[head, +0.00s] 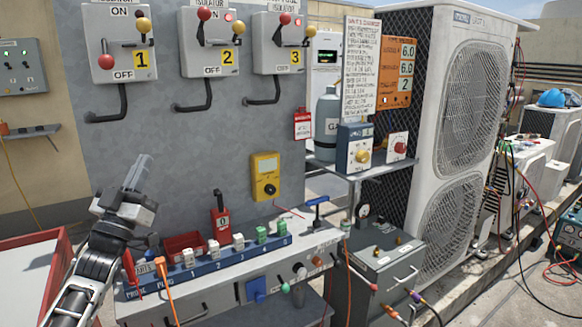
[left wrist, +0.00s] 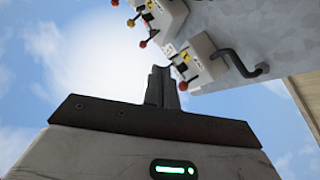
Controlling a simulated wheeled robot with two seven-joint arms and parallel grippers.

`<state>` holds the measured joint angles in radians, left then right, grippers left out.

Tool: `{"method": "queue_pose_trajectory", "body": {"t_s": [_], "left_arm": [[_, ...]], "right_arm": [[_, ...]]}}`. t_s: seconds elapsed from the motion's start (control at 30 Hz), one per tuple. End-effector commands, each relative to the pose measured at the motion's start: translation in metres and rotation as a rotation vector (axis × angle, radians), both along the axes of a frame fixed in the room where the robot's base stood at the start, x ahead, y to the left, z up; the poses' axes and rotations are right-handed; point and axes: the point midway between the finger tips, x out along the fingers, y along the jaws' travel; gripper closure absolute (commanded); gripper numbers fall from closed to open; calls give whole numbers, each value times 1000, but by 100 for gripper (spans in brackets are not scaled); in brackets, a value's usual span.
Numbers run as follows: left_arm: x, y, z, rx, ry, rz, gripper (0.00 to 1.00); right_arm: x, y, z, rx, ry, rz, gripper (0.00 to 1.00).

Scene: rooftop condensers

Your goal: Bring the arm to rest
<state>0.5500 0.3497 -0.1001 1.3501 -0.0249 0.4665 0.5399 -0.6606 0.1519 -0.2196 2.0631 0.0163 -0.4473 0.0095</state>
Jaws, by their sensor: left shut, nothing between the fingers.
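My left arm comes in from the lower left in the head view. My right gripper is not in view.
Isolators 1 (head: 121,42), 2 (head: 211,42) and 3 (head: 280,43) hang on the grey panel (head: 170,130). A yellow meter (head: 265,177) is below. A blue rack (head: 207,267) runs along the bench. A red-edged bin (head: 60,240) stands lower left. A condenser (head: 450,130) stands right.

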Motion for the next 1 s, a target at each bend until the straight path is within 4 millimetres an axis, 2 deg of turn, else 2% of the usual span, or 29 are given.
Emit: {"method": "queue_pose_trajectory", "body": {"t_s": [0.03,0.1,0.2,0.43,0.5,0.67,0.77,0.87,0.97,1.0], "left_arm": [[16,9,-17,38,111,93,100],[33,21,-42,99,258,202,100],[46,35,-77,192,448,319,100],[50,61,-149,405,827,470,100],[36,45,-179,421,855,438,100],[1,15,-232,443,910,372,100],[-29,-8,-269,453,955,320,100],[-75,-36,-311,459,1014,252,100],[-133,-67,-350,452,1084,176,100],[-157,-79,-362,443,1112,145,100]], "right_arm": [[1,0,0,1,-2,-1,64],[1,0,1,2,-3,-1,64],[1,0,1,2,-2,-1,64],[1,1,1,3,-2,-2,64],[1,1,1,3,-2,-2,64],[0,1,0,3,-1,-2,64],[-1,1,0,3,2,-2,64],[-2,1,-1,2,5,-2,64],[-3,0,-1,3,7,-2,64],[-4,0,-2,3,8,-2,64]]}}
